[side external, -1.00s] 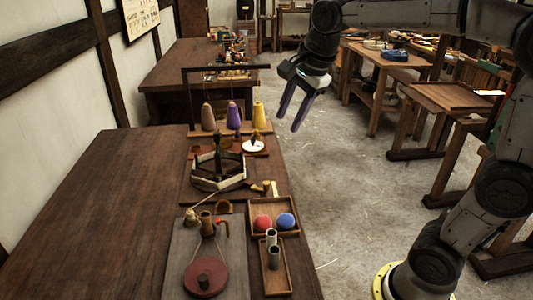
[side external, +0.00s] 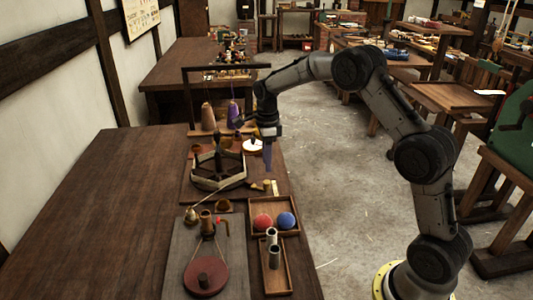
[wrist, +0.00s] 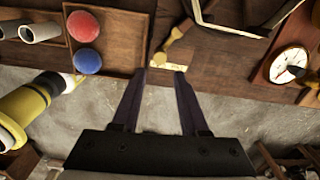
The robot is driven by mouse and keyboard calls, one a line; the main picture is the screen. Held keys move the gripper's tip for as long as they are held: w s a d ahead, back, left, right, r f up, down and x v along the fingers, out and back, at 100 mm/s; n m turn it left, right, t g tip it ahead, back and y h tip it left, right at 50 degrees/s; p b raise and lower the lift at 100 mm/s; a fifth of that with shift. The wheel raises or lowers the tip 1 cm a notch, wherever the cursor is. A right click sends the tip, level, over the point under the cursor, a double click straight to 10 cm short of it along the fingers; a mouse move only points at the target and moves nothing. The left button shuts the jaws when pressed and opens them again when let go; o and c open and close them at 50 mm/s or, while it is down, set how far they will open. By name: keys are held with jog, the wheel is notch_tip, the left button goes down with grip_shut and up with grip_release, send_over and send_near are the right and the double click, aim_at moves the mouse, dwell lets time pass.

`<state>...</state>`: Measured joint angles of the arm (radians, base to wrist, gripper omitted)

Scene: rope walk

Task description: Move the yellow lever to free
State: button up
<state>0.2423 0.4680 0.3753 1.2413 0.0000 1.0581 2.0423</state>
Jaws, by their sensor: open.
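The small yellow lever (wrist: 176,38) lies at the table's edge in the wrist view, its handle slanting up and right from a pale plate (wrist: 163,61). In the side view the lever (side external: 259,186) sits right of the wooden ring frame, with the pale plate (side external: 275,187) beside it. No marking on the plate is readable. My gripper (wrist: 160,76) is open and empty, its fingertips pointing toward the plate and lever in the wrist view. In the side view my gripper (side external: 267,168) hangs fingers down, above and just behind the lever, apart from it.
A tray (side external: 252,232) with a red ball (side external: 263,222) and a blue ball (side external: 285,220) is in front of the lever. A white dial (side external: 252,146) and the ring frame (side external: 218,184) stand close behind and left. Open floor lies to the right.

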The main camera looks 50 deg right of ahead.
aim_at(267, 181)
jog(key=shift+f, duration=4.3)
jog(key=shift+w+d, duration=0.1)
jog(key=shift+d, duration=0.05)
jog(key=shift+w+d, duration=0.15)
jog(key=shift+d, duration=0.25)
jog(key=shift+w+d, duration=0.75)
jog(key=shift+d, duration=0.05)
jog(key=shift+w+d, duration=0.2)
jog(key=shift+w, duration=0.35)
jog(key=shift+w+d, duration=0.2)
jog(key=shift+w, duration=0.3)
jog(key=shift+s+r, duration=0.1)
jog(key=shift+s, duration=0.15)
notch_tip(267, 181, up, 7)
